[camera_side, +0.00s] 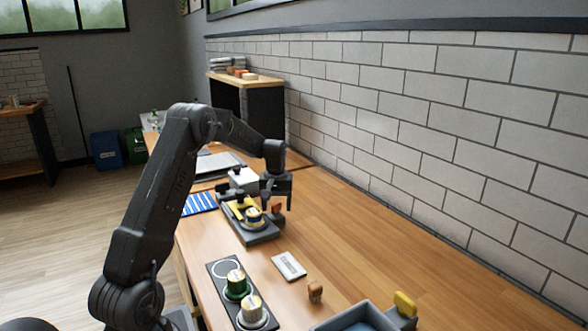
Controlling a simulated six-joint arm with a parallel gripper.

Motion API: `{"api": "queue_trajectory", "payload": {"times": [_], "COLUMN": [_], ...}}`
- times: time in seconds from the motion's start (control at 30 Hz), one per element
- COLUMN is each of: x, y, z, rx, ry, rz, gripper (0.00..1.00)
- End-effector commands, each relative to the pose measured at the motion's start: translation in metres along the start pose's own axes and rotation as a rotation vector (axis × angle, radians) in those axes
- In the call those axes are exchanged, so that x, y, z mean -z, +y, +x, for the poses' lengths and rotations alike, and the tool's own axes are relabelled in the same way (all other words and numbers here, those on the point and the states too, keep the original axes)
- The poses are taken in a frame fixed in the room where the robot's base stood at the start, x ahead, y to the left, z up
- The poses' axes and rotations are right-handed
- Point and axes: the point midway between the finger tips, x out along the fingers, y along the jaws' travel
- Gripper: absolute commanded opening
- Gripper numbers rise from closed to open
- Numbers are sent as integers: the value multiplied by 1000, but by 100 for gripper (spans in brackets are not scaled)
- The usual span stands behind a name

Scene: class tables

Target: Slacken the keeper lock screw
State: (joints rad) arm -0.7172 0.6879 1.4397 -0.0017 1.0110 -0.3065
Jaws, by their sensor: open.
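A dark grey fixture (262,238) stands on the wooden table.
A black plate (215,284) with green-sided and cream-sided round pieces lies in front, beside a light label card (289,266). The table's right side is clear up to the brick wall.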

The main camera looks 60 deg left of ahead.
Motion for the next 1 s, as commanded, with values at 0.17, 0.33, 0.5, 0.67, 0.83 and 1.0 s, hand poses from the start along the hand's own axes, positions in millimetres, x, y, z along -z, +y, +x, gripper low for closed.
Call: {"api": "queue_trajectory", "payload": {"times": [0.17,0.33,0.5,0.67,0.83,1.0], "x": [-2,-2,-1,-1,0,0], "y": [-5,-4,-3,-2,-1,-1], "z": [5,4,3,1,-36,-69], "rx": [9,7,4,2,2,2], "ry": [-16,-16,-11,-7,1,1], "rz": [216,426,635,831,818,817], "gripper": [74,74,74,74,74,74]}}
